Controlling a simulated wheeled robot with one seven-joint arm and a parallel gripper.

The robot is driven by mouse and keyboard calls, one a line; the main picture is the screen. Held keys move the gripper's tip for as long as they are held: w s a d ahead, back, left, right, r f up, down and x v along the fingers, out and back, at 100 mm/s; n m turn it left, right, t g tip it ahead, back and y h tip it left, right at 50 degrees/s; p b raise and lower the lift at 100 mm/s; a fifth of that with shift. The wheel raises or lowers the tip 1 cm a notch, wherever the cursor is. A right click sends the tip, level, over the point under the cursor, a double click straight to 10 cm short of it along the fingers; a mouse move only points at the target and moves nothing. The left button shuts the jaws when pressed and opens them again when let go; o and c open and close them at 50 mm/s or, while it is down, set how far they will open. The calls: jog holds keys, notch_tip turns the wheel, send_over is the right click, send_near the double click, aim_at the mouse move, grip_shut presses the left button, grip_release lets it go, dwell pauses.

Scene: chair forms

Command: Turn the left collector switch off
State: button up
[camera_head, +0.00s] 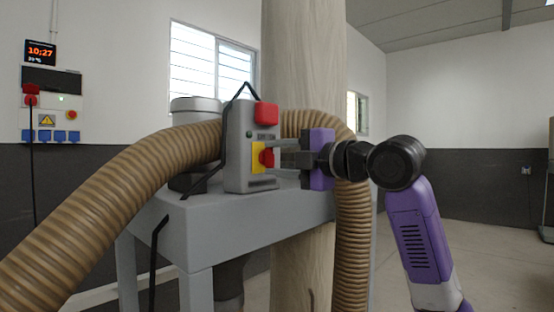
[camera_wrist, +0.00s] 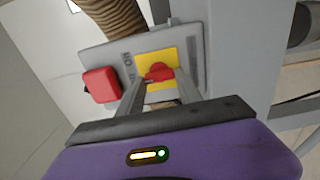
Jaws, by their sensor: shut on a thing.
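The collector switch is a red knob (camera_head: 267,158) on a yellow plate (camera_head: 258,156), set on the face of a grey control box (camera_head: 239,150). My gripper (camera_head: 270,154) reaches in from the right, its two fingers extended to the knob. In the wrist view the red knob (camera_wrist: 159,73) sits between the fingertips (camera_wrist: 160,82) in front of the yellow plate (camera_wrist: 170,60). The gripper is shut on the knob. A larger red button cover (camera_head: 266,114) is above the knob; it also shows in the wrist view (camera_wrist: 101,85). The knob's exact turn is hard to read.
The box stands on a grey metal stand (camera_head: 240,235). Ribbed brown hoses (camera_head: 120,190) run at left and right of it, the right one (camera_head: 353,240) hanging below my gripper. A beige column (camera_head: 303,60) rises behind. A wall panel (camera_head: 50,105) is at far left. The floor at right is clear.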

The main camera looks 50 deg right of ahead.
jog(key=o, duration=1.4)
jog(key=shift+s, duration=0.15)
jog(key=s, duration=0.7)
jog(key=shift+s+d+b, duration=0.1)
jog(key=shift+s+b, duration=0.2)
jog(key=shift+b, duration=0.05)
